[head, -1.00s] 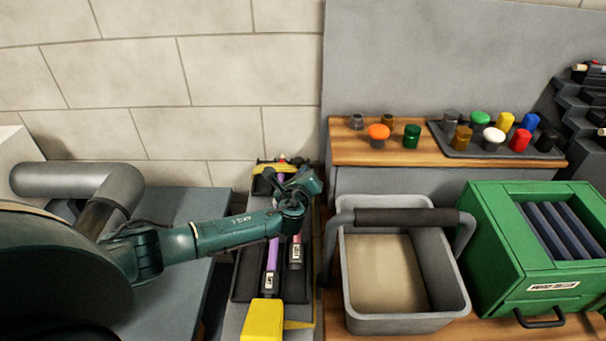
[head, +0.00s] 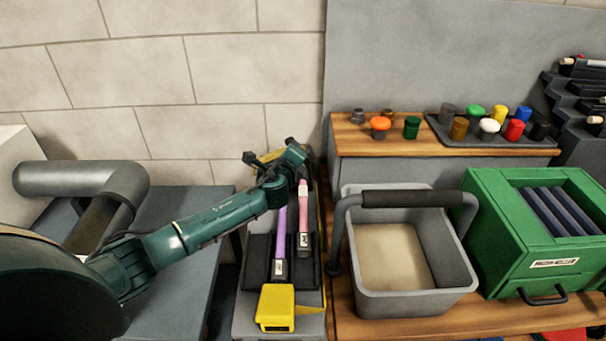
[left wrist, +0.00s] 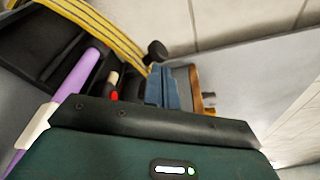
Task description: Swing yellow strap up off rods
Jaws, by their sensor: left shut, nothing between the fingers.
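The yellow strap (head: 272,156) shows only in part at the far end of the dark rod holder (head: 255,252), largely behind my left gripper. In the left wrist view the strap (left wrist: 100,28) is a yellow band with dark lines, running to a black knob (left wrist: 156,51). A purple rod (head: 281,228) and a pink rod (head: 306,212) lie side by side in the holder; the purple rod (left wrist: 76,84) also shows in the left wrist view. My left gripper (head: 252,160) is shut and empty, over the holder's far end beside the strap. Contact with it is unclear.
A yellow block (head: 276,308) sits at the holder's near end. To the right stand a grey bin (head: 412,305) with a raised handle and a green box (head: 540,265). Several coloured caps stand on a wooden shelf (head: 350,146). A grey pipe (head: 75,178) lies left.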

